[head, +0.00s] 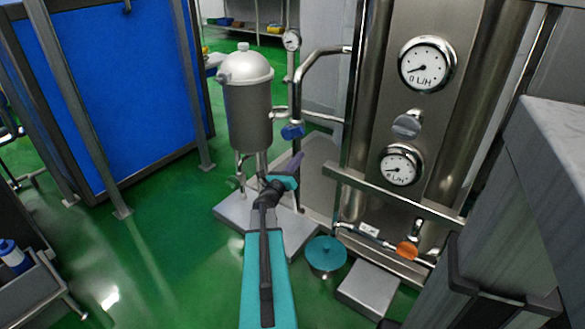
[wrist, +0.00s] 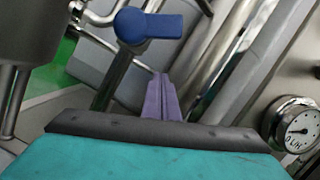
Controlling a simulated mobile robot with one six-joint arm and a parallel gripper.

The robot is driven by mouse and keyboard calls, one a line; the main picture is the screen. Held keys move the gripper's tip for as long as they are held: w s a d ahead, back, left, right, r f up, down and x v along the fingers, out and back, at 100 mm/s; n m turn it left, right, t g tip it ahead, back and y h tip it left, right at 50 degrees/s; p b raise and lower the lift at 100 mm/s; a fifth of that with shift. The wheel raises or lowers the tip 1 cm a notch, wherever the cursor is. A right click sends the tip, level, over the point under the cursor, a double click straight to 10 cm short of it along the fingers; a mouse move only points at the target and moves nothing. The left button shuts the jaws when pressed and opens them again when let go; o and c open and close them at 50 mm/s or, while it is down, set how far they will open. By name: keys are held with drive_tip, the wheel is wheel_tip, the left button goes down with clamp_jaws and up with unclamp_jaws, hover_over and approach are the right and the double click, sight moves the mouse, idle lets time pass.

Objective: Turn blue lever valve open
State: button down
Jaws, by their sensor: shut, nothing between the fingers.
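The blue lever valve (head: 292,131) sits on a vertical steel pipe between the steel tank and the large steel column in the head view. In the wrist view the blue lever (wrist: 150,26) is at the top, its flat handle pointing right from a rounded hub. My gripper (head: 298,156) is just below the valve in the head view. In the wrist view its purple fingers (wrist: 161,80) are shut together, with nothing between them, and point toward the lever. A gap shows between fingertips and lever in that view.
A steel tank (head: 248,105) stands left of the valve. Right of it is a steel column with flow gauges (head: 427,63); one gauge (wrist: 293,126) also shows in the wrist view. An orange knob (head: 406,250) is low on the right.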

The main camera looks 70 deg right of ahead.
sight(292, 133)
drive_tip(key=shift+w+d+r, duration=0.2)
drive_tip(key=shift+d+r, duration=0.2)
drive_tip(key=shift+r, duration=0.3)
drive_tip(key=shift+w+d+r, duration=0.2)
drive_tip(key=shift+d+r, duration=0.2)
drive_tip(key=shift+r, duration=0.3)
drive_tip(key=shift+w+d+r, duration=0.2)
drive_tip(key=shift+d+r, duration=0.2)
drive_tip(key=shift+r, duration=0.3)
drive_tip(key=shift+w, duration=0.1)
